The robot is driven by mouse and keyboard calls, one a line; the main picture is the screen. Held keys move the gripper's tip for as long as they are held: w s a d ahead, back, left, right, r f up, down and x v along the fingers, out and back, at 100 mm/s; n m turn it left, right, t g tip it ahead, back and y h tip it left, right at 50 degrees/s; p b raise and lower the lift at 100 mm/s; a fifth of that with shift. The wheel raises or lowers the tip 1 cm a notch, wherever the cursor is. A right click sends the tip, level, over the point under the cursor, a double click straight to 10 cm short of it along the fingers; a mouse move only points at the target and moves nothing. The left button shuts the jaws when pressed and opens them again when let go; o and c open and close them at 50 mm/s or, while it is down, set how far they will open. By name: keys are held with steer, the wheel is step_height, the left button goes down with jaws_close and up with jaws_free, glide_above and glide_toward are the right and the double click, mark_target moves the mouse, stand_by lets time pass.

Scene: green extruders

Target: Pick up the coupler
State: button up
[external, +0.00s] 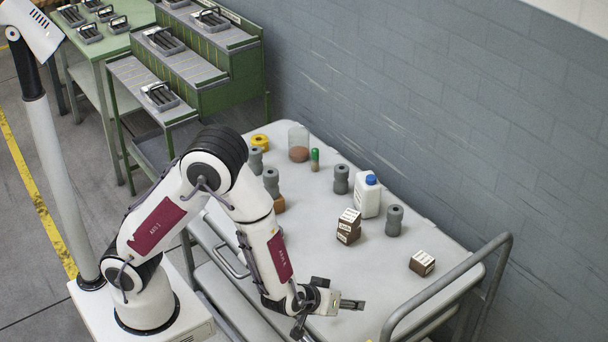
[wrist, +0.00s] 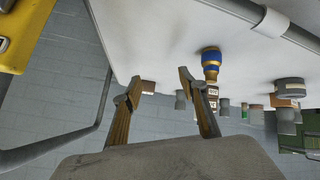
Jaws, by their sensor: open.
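Several grey, waisted cylinders that look like couplers stand on the grey cart top. One coupler (external: 394,220) is at the right of the white bottle, another coupler (external: 341,179) is left of it, and more stand at the far left, including one (external: 271,181) behind my arm. I cannot tell which one is meant. My gripper (external: 328,318) is over the cart's near edge, apart from all of them. In the wrist view my gripper (wrist: 159,77) has its two fingers spread with nothing between them; small grey couplers (wrist: 180,98) show beyond.
The cart top (external: 310,235) also holds a white bottle (external: 367,196) with a blue cap, brown boxes (external: 348,229) (external: 422,263), a glass jar (external: 298,143), a green item (external: 315,159) and yellow tape (external: 260,141). A rail (external: 450,285) borders the right side; a wall is behind.

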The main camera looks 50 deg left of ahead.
steer(key=s+a+f+t+y, duration=0.1)
steer(key=s+a+f+y, duration=0.1)
steer(key=s+a+f+t+y, duration=0.1)
steer(key=s+a+f+y, duration=0.1)
steer(key=shift+s+a+f, duration=0.2)
steer(key=shift+f, duration=0.05)
steer(key=shift+s+a+t+y, duration=0.5)
steer(key=shift+a, duration=0.05)
steer(key=shift+x, duration=1.3)
steer(key=shift+w+a+f, duration=0.1)
steer(key=shift+w+a, duration=0.3)
steer(key=shift+w, duration=0.25)
steer(key=shift+w+a, duration=0.4)
steer(key=shift+w, duration=0.2)
steer(key=shift+x, duration=1.15)
jaws_close()
